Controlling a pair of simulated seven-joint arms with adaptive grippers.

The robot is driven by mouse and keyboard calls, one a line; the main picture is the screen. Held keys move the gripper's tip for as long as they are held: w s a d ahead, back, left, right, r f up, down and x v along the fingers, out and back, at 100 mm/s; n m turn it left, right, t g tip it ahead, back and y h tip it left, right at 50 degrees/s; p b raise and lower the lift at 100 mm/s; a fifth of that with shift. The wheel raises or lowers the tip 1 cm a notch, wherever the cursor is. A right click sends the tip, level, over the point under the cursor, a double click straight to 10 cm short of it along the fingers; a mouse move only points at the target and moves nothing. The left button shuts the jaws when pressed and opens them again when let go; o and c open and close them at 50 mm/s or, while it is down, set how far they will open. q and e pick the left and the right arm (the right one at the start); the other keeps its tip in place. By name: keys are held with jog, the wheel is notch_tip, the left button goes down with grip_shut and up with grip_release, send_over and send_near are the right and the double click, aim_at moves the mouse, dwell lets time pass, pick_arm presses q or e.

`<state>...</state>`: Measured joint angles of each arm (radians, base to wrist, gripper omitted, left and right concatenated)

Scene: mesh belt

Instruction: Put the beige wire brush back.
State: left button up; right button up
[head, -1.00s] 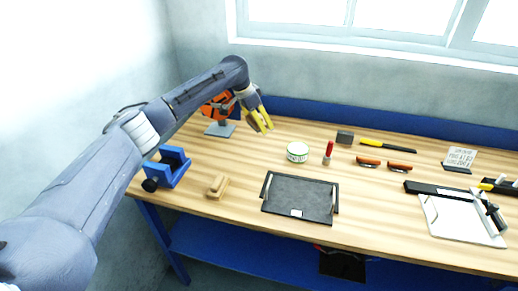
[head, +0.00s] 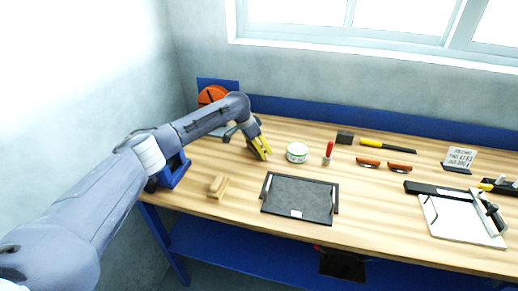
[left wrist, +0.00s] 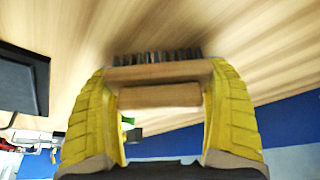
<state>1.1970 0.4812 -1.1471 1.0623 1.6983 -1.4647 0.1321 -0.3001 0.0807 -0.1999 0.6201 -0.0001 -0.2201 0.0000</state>
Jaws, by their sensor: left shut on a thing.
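My left gripper (head: 260,148) has yellow fingers and is low over the left part of the bench, left of the white-and-green tin. In the left wrist view my left gripper (left wrist: 160,105) is shut on the beige wire brush (left wrist: 158,72), gripping it by its two ends. Its dark bristles (left wrist: 155,57) face the wooden bench top. I cannot tell whether they touch it. In the head view the brush is mostly hidden by the fingers. My right gripper is not in view.
A beige wooden block-like thing (head: 218,186) lies near the front edge. The tin (head: 297,152), a red-handled tool (head: 328,152) and a dark tray (head: 267,190) are to the right.

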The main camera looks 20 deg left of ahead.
pick_arm(q)
jog(key=shift+f, duration=0.35)
jog(key=shift+f, duration=0.1)
jog(key=o, duration=1.1)
jog(key=v, duration=1.2)
